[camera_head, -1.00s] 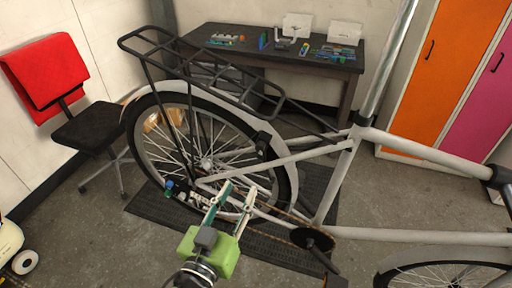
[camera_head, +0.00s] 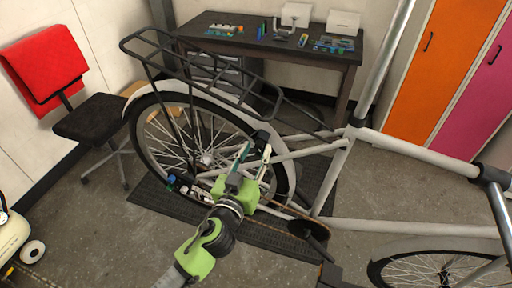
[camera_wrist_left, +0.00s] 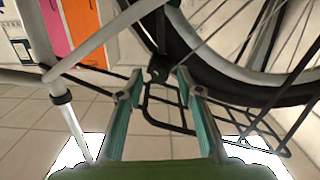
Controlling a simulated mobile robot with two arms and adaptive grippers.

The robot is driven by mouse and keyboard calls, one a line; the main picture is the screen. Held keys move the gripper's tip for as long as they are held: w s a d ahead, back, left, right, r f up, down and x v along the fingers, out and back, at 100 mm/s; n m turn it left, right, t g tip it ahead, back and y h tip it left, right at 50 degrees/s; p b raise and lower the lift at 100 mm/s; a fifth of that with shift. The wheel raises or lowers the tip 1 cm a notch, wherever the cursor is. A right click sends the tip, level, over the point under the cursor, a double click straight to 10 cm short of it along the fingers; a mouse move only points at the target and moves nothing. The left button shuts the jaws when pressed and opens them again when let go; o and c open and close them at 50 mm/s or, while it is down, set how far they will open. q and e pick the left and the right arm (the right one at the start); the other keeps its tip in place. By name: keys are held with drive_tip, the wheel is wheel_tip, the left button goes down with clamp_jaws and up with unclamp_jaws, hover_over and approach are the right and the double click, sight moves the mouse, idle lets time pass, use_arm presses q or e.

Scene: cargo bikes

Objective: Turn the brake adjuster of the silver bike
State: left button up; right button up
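The silver bike (camera_head: 430,154) stands with its rear wheel at the left of the head view. A small dark brake part (camera_head: 262,137) sits at the rear wheel's rim by the upper frame tube. In the wrist view the dark part (camera_wrist_left: 158,70) shows just beyond and between my fingertips. My left gripper (camera_head: 256,151) is open, its two fingers apart and pointing up at this part; it also shows in the wrist view (camera_wrist_left: 160,84). I cannot tell whether the fingers touch it. The adjuster itself is too small to make out. My right gripper is not in view.
A black rear rack (camera_head: 205,72) overhangs the wheel. A dark workbench (camera_head: 270,40) with tools stands behind, with a red-backed chair (camera_head: 42,68) at left and orange and pink lockers (camera_head: 440,70) at right. A dark mat (camera_head: 270,238) lies under the bike.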

use_arm(q)
drive_tip(key=shift+w+d, duration=0.1)
drive_tip(key=shift+w, duration=0.25)
drive_tip(key=shift+c, duration=0.4)
clamp_jaws()
